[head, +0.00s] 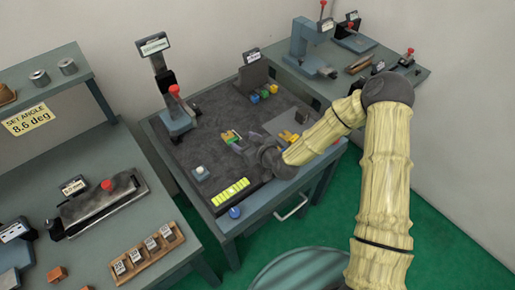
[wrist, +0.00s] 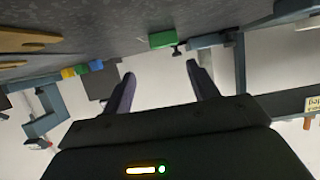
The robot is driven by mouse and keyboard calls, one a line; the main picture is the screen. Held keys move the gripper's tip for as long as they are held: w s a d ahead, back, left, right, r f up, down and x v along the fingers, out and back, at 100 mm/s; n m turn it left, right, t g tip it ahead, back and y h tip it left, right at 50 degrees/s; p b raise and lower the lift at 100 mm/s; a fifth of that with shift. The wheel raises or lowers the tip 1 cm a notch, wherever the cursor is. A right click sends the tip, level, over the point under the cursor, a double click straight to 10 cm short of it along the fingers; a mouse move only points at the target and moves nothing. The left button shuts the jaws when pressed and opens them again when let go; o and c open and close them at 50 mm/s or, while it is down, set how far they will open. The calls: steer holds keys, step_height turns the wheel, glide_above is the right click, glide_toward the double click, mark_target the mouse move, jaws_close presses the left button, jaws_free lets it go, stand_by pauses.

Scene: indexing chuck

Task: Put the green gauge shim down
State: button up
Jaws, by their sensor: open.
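A green block (wrist: 162,39), which looks like the green gauge shim, rests against the dark table surface in the wrist view, where the scene appears upside down. In the head view the fingers are small and partly hard to make out.
A dark stand (head: 253,77) has several coloured blocks before it, one also green (head: 265,94). A red-knobbed press (head: 175,110) stands at the back left of the mat. A yellow segmented strip (head: 230,191) lies at the front. A grey plate (head: 287,121) lies right of my gripper.

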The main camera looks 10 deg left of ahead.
steer(key=b+v, duration=0.1)
steer(key=v, duration=0.7)
steer(key=shift+a+r, duration=0.1)
steer(key=shift+r, duration=0.05)
steer(key=shift+w, duration=0.1)
steer(key=s+d+r+m+g+h, duration=0.15)
steer(key=d+h, duration=0.25)
steer(key=d, duration=0.4)
steer(key=s+d+r+m+g+h, duration=0.15)
steer(key=d+h, duration=0.25)
steer(key=d, duration=0.5)
steer(key=s+d+r+m+g+h, duration=0.2)
steer(key=s+d+r+m+g, duration=0.1)
steer(key=s+d+r+m, duration=0.3)
steer(key=s+d, duration=0.2)
steer(key=s, duration=0.2)
steer(key=shift+r+m, duration=0.3)
steer(key=shift+m, duration=0.1)
